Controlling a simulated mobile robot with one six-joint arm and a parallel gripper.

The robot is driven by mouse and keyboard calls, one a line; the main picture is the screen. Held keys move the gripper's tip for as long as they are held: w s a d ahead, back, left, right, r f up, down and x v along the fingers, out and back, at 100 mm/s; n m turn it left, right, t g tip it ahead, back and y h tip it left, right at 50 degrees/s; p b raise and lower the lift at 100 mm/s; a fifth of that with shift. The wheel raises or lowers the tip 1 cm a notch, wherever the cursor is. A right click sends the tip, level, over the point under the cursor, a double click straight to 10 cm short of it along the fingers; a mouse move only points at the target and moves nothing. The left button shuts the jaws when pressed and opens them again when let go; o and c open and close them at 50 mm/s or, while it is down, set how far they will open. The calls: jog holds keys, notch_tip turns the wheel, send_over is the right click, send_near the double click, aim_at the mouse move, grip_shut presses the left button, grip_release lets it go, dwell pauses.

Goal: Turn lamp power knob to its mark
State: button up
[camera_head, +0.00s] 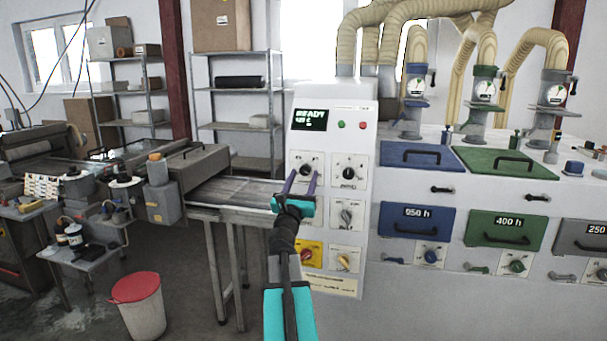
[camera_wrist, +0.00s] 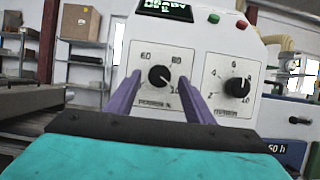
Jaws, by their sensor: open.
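A white control cabinet (camera_head: 331,120) stands in the middle, with dials on its front. The upper left dial has a black knob (camera_head: 306,170), which also shows in the wrist view (camera_wrist: 158,76) with a scale reading 60 and 80; its white pointer aims to the lower right. In the wrist view the knob shows between my fingertips (camera_wrist: 160,82), with no clear contact.
A second black knob (camera_head: 348,173) with a numbered scale sits close to the right. Below are a grey handle (camera_head: 346,214), a red knob on a yellow plate (camera_head: 307,256) and a yellow handle (camera_head: 343,263). A conveyor (camera_head: 235,191) adjoins at left. A red-lidded bin (camera_head: 137,305) stands on the floor.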

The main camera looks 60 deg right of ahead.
jog(key=shift+x, duration=0.85)
jog(key=c, duration=0.9)
jog(key=shift+a+f, duration=0.1)
jog(key=shift+a, duration=0.3)
jog(key=shift+c, duration=0.7)
jog(key=shift+d, duration=0.3)
